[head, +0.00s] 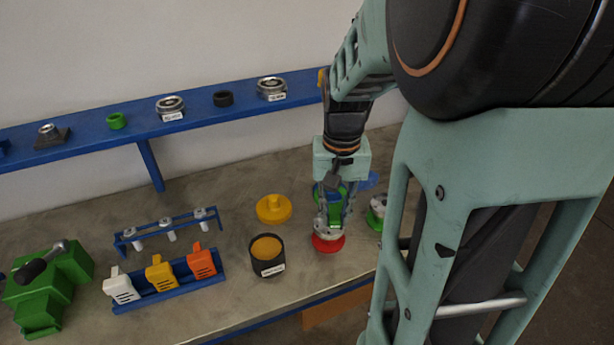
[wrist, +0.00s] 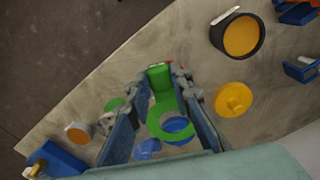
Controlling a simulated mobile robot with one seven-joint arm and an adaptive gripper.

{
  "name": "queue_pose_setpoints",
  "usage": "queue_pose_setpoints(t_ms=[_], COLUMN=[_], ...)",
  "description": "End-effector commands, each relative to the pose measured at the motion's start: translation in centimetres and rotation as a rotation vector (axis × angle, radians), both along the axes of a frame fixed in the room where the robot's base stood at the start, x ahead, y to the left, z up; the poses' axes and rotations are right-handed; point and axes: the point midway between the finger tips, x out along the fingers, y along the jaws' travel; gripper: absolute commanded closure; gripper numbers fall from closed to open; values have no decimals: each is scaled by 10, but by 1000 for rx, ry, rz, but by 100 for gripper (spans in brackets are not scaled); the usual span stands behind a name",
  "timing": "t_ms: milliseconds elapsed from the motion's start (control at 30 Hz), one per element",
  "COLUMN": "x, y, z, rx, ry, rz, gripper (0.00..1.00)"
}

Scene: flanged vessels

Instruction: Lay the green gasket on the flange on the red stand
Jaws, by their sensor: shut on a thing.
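The green gasket is a flat ring with a block-like tab; in the wrist view it (wrist: 161,104) sits between my fingers. My gripper (head: 329,208) is shut on it, and both fingers show in the wrist view (wrist: 160,90). In the head view the gripper is above the red stand (head: 328,244), with the grey flange (head: 322,229) on top of the stand. The fingers partly cover the flange. Only a sliver of red shows past the tab in the wrist view. I cannot tell whether the gasket touches the flange.
A green stand with a pale flange (head: 377,209) is close on the right. A yellow flanged disc (head: 273,209) and a black cup with orange inside (head: 267,263) are on the left. A blue disc (head: 368,180) lies behind. A blue shelf (head: 140,126) runs along the wall.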

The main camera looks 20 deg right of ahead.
Motion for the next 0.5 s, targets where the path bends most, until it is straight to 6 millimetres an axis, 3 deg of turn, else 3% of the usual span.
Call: queue_pose_setpoints(t_ms=[500], x=[0], y=[0], z=[-39], rx=[0], ry=[0], rz=[0], gripper=[98])
